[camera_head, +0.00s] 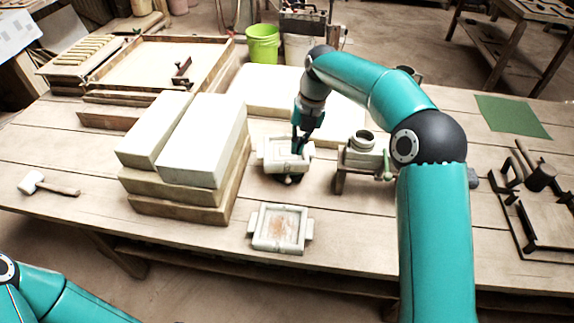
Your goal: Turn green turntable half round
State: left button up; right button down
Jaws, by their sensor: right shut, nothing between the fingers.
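My right gripper (298,146) points straight down, its shut fingers at a pale square mould with side lugs (272,163). They hold nothing, and I cannot tell whether they touch the mould. The mould sits near the middle of the table on a small dark base (291,179). Most of that base is hidden beneath the mould. I cannot make out a green turntable surface; the dark base may be part of it. Only links of my left arm show at the lower left; its gripper is out of view.
A second pale mould with a reddish inside (279,230) lies in front. White blocks on wooden boards (205,140) stand left, and a pot-like fitting on a stand (364,145) stands close right. A mallet (50,186) lies far left; a green mat (512,116) lies right.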

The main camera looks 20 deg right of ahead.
aim_at(287, 179)
jog(key=a+f+m, duration=0.1)
jog(key=f+m, duration=0.2)
jog(key=m, duration=0.3)
jog(key=a+f+m+t, duration=0.1)
jog(key=f+m, duration=0.3)
jog(key=m, duration=0.3)
jog(key=a+f+m+y, duration=0.1)
jog(key=a+f+m, duration=0.1)
jog(key=f+m, duration=0.2)
jog(key=shift+w+m+t+b, duration=0.15)
jog(key=shift+w+m, duration=0.05)
jog(key=shift+m, duration=0.5)
jog(key=shift+w+m+t+b, duration=0.15)
jog(key=shift+w+m, duration=0.05)
jog(key=shift+m, duration=0.5)
jog(key=shift+s+d+b, duration=0.3)
jog(key=shift+d+b, duration=0.25)
jog(key=shift+b, duration=0.1)
jog(key=shift+r, duration=0.15)
